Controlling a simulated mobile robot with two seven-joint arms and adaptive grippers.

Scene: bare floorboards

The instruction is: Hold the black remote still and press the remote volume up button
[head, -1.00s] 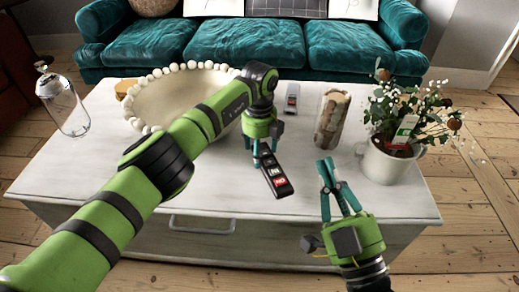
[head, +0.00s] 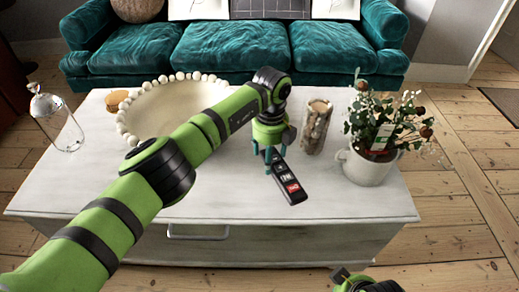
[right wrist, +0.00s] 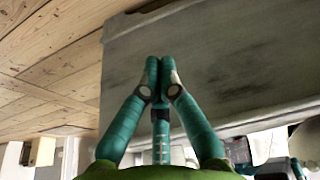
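The black remote (head: 291,186) is over the white table in the head view, its near end with red and white buttons pointing toward me. My left gripper (head: 270,162) is at its far end, with teal fingers on either side, and appears shut on it. The fingers hide part of that end. I cannot tell whether the remote touches the table. My right gripper shows only its base at the bottom edge of the head view. In the right wrist view its fingertips (right wrist: 158,64) are together with nothing between them, in front of the table's grey side.
The white table (head: 220,200) holds a beaded bowl (head: 165,110), a glass jar (head: 58,120), a wood-filled glass (head: 316,127) and a potted plant (head: 370,165). A teal sofa (head: 235,50) stands behind. The tabletop's front middle is clear.

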